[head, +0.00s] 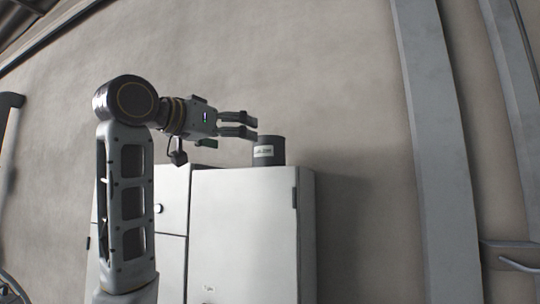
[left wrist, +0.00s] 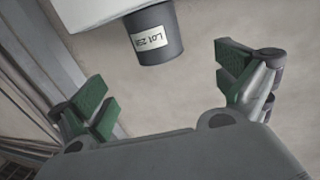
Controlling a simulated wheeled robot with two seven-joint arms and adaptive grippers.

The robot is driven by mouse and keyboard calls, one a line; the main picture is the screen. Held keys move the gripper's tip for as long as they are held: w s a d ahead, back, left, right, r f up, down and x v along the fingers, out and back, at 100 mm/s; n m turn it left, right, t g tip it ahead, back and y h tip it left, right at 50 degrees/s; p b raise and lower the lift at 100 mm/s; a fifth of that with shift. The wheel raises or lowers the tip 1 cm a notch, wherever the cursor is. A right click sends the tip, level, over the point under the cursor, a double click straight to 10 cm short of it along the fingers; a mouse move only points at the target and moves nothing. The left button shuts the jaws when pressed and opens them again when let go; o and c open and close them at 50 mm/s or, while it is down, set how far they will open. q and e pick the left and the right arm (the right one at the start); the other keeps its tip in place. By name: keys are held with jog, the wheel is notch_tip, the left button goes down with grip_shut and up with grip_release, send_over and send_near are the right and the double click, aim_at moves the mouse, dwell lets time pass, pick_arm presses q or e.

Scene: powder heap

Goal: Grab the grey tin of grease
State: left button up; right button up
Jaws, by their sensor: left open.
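The grey tin (head: 270,151), dark with a white label, stands on top of a pale cabinet (head: 245,230) near its right end. In the left wrist view the tin (left wrist: 163,52) appears upside down, its label showing lot lettering, ahead of and between the spread fingers. My left gripper (head: 254,127) is open and empty, just to the left of the tin and about level with its top or slightly above. In the left wrist view the gripper's (left wrist: 165,90) green finger pads are wide apart and do not touch the tin. My right gripper is in neither view.
The plain wall (head: 300,60) is behind, and grey posts (head: 440,150) stand to the right. The space right of the tin is clear.

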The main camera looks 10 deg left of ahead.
aim_at(258, 142)
pick_arm(q)
jog(key=shift+p+x, duration=1.3)
jog(key=shift+x, duration=3.1)
jog(key=shift+p+x, duration=0.9)
jog(key=shift+x, duration=0.45)
jog(key=shift+p+x, duration=0.45)
jog(key=shift+x, duration=0.8)
jog(key=shift+s, duration=0.1)
jog(key=c, duration=1.3)
